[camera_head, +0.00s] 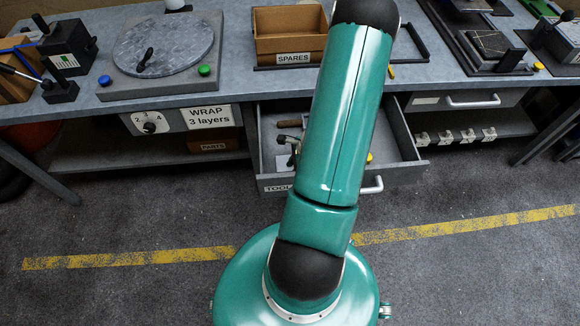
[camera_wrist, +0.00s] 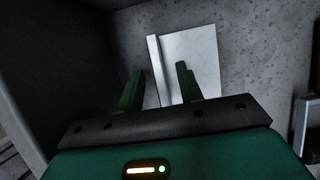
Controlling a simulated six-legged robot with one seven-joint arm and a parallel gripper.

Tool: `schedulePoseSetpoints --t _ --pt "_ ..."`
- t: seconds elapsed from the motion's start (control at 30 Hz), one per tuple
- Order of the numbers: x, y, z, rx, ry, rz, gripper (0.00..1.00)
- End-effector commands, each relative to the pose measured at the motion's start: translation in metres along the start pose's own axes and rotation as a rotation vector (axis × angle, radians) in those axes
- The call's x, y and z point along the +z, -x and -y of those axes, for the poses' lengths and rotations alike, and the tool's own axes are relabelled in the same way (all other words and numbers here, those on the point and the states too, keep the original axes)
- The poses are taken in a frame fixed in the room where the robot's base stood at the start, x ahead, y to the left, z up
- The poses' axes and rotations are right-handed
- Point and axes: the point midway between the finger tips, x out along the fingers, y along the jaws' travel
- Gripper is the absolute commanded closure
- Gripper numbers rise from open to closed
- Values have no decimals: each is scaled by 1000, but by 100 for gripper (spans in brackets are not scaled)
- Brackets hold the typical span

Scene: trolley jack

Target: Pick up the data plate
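A pale, flat rectangular plate, which looks like the data plate (camera_wrist: 201,55), shows in the wrist view just beyond my fingers. A brighter upright strip (camera_wrist: 153,62) runs along its left side; I cannot tell whether it is part of the plate. My gripper (camera_wrist: 158,80) has its two green fingers apart, with the strip and part of the plate seen between them. The fingers do not appear closed on anything. Whether they touch the plate is unclear. In the head view my arm hides the middle of the scene, and neither gripper nor plate can be made out.
In the head view, a grey workbench (camera_head: 235,82) spans the back. It carries a round turntable (camera_head: 165,45), a SPARES bin (camera_head: 290,40) and fixtures at both ends. An open drawer (camera_head: 398,140) juts out below, with tools inside. The floor around the yellow line (camera_head: 480,224) is clear.

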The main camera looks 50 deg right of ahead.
Motion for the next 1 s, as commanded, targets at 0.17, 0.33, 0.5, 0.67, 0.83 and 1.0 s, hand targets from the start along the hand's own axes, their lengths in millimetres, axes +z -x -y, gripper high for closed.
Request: schedulePoseSetpoints --t 0.17,0.33,0.5,0.67,0.83,1.0 --pt "-1 -2 0 0 0 0 64" --pt "-1 -2 0 0 0 0 64" --pt "-1 -2 0 0 0 0 89" --pt "-1 -2 0 0 0 0 100" --pt "-1 -2 0 0 0 0 100" --pt "0 1 0 0 0 -1 100"
